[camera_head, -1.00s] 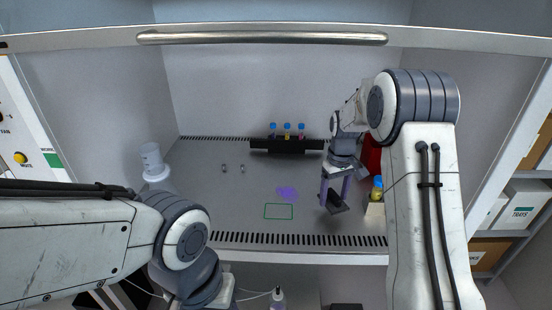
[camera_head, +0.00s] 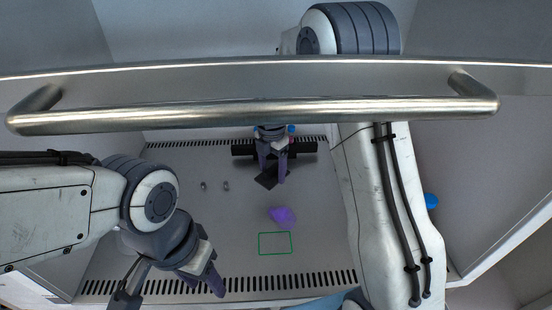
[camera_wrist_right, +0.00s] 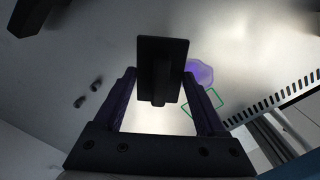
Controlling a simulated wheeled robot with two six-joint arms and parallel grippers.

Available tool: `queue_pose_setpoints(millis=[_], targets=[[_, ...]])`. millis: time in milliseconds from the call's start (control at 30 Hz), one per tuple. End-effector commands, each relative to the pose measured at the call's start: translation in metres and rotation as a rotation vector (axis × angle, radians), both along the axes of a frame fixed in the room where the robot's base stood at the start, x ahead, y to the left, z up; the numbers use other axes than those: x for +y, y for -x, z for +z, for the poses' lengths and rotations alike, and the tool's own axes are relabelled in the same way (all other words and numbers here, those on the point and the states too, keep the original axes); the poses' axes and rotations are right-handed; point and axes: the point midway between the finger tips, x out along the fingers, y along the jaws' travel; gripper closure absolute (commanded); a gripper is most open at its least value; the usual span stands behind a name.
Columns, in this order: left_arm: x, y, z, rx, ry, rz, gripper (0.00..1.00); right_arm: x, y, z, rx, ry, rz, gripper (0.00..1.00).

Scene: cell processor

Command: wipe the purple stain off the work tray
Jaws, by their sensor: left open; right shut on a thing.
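The purple stain (camera_head: 283,216) lies on the grey work tray (camera_head: 200,235), just behind a green rectangle outline. It also shows in the right wrist view (camera_wrist_right: 200,72). My right gripper (camera_head: 271,172) is shut on a dark flat wiper (camera_head: 268,179), which is tilted and lies behind and slightly left of the stain in the head view. My left gripper (camera_head: 205,280) is open and empty near the tray's front slots.
A metal handle bar (camera_head: 260,113) crosses the top of the head view. A black rack (camera_head: 308,148) with coloured caps stands at the back, partly hidden by my right gripper. Two small pieces (camera_head: 215,186) lie left of centre. The green outline (camera_head: 275,243) is empty.

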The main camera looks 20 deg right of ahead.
Motion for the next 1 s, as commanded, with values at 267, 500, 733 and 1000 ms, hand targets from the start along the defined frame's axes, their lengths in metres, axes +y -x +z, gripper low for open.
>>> queue_pose_setpoints(millis=[267,500,733,1000], targets=[[-0.001,0.0,0.002,-0.007,0.001,-0.076,0.5,0.0,0.018,-0.001,0.0,0.0,0.091,0.71],[-0.001,0.0,-0.012,-0.007,0.001,-0.075,0.5,-0.005,0.019,-0.017,0.0,0.0,0.085,0.71],[-0.001,0.0,-0.034,-0.007,0.001,-0.074,0.5,-0.004,0.018,-0.042,0.0,0.0,0.085,0.71],[-0.001,0.0,-0.05,-0.007,0.001,-0.074,0.5,-0.002,0.018,-0.06,-0.001,0.0,0.087,0.71]])
